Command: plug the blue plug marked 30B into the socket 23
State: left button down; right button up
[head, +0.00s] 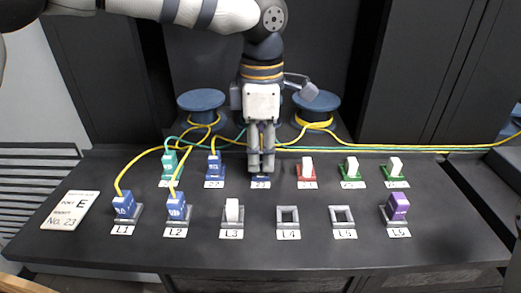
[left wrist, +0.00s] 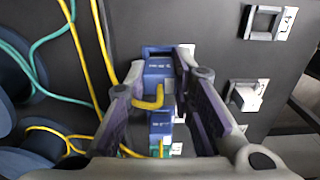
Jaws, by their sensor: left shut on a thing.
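My left gripper (head: 261,168) points straight down over the third place of the back row, where a blue socket 23 (head: 261,182) shows just below the fingertips. In the left wrist view its fingers (left wrist: 172,92) are shut on a blue plug (left wrist: 158,70) with a yellow cable. The plug is over or in the socket; how deep it sits I cannot tell, and its marking is too small to read. In the head view the fingers hide most of it. My right gripper is not in view.
Beside it stand a blue plug (head: 215,168) at 22 on the left and a red-based socket with a white plug (head: 306,170) on the right. The front row holds blue, white and purple plugs; L4 (head: 288,216) and L5 (head: 342,216) are empty. Yellow and green cables run behind.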

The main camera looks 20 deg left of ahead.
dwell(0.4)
pick_arm(q)
jog(key=shift+f, duration=0.55)
dwell(1.0)
jog(key=c, duration=1.3)
grip_release()
notch_tip(320, 180, up, 12)
